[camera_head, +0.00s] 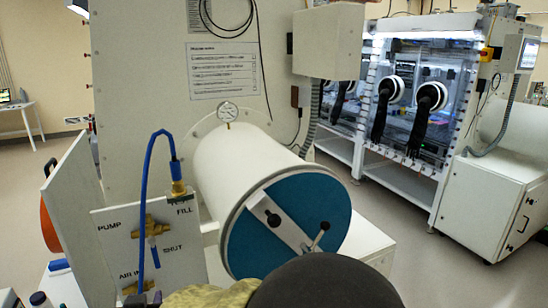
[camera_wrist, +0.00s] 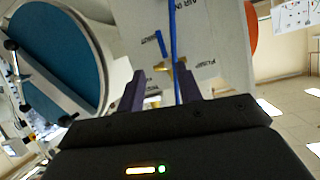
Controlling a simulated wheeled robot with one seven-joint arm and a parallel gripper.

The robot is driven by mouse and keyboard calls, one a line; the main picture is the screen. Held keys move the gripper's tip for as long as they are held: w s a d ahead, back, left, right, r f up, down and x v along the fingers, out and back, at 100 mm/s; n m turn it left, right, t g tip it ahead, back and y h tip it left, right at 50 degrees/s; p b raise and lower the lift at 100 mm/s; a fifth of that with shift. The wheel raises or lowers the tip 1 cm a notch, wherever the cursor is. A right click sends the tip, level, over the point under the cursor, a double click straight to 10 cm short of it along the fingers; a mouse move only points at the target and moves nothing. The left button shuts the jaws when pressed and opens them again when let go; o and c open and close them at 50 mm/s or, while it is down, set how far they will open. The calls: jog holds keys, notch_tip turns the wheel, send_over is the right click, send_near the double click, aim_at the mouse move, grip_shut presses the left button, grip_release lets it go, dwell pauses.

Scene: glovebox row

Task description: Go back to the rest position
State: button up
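In the wrist view my gripper (camera_wrist: 161,84) has its two dark fingers apart, with nothing visibly held between them. Beyond the fingers is the white valve panel (camera_wrist: 215,45), seen upside down, with a blue hose (camera_wrist: 173,30) and a brass fitting (camera_wrist: 176,68). I cannot tell how far the fingertips are from the fitting. In the head view the fingers are hidden, and a dark rounded part of my arm fills the bottom centre.
The white antechamber cylinder (camera_head: 238,165) has a shut teal door (camera_head: 258,235) with a handle bar, close to my arm. The valve panel (camera_head: 125,222) stands left of it. Gloveboxes (camera_head: 420,110) line the back right. Open floor (camera_head: 400,215) lies between.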

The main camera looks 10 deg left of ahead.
jog(key=w+d+f+g+h, duration=0.1)
jog(key=w+d+f, duration=0.1)
jog(key=w+d, duration=0.35)
jog(key=w+d+f+g, duration=0.1)
jog(key=w+d, duration=0.1)
jog(key=d, duration=0.6)
jog(key=w+d+f+g+h, duration=0.1)
jog(key=w+d+f, duration=0.1)
jog(key=w+d, duration=0.35)
jog(key=s+d+f+m+g+h, duration=0.1)
jog(key=s+d, duration=0.3)
jog(key=d, duration=0.5)
jog(key=s+d+f+m+g+h, duration=0.1)
jog(key=s+d+f+g, duration=0.2)
jog(key=d, duration=0.6)
jog(key=s+d+f+m+g+h, duration=0.2)
jog(key=s+d, duration=0.3)
jog(key=d, duration=0.4)
jog(key=shift+s, duration=0.3)
jog(key=shift+d+f, duration=0.1)
jog(key=shift+s, duration=0.2)
jog(key=shift+w, duration=0.15)
jog(key=shift+a, duration=0.2)
